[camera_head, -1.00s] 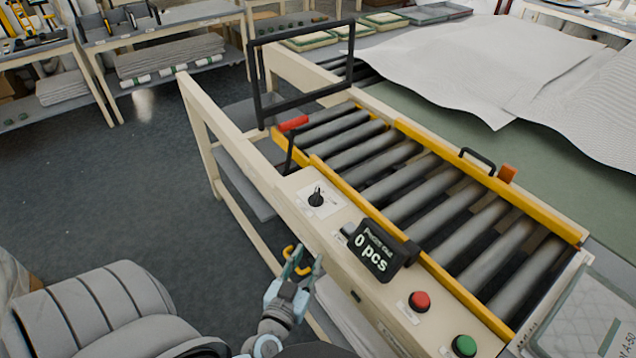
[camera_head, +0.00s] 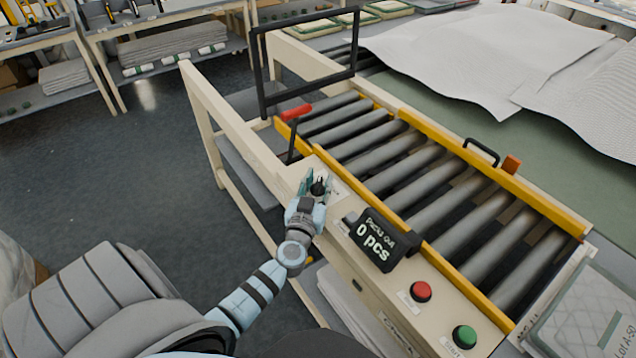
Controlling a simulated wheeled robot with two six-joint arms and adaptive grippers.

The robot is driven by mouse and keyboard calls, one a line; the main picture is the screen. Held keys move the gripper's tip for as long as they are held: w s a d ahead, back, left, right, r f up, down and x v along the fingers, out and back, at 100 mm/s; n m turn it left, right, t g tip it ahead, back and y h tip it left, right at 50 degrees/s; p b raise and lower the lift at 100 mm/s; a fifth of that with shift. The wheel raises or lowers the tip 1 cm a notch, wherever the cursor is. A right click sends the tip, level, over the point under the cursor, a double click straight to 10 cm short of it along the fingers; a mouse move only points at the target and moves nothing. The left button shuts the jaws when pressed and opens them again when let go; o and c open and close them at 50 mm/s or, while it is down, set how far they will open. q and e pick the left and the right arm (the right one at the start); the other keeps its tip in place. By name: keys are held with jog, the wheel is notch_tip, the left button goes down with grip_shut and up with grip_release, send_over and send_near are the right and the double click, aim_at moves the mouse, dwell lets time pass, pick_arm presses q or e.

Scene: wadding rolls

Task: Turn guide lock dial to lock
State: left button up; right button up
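The guide lock dial (camera_head: 319,188) is a small black knob on a white plate, on the cream front rail of the roller conveyor. My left gripper (camera_head: 316,184) is at the dial, with its teal fingers on either side of the knob. The fingers look apart; whether they touch the knob cannot be told. The gripper hides part of the plate and its markings, so the dial's setting is not readable. My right gripper is not in view.
A counter display (camera_head: 376,240) reading "0 pcs", a red button (camera_head: 420,291) and a green button (camera_head: 465,337) sit along the same rail. A red-handled lever (camera_head: 296,113) stands left of the dial. Yellow guides (camera_head: 480,172) flank the rollers.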

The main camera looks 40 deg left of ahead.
pick_arm(q)
grip_shut()
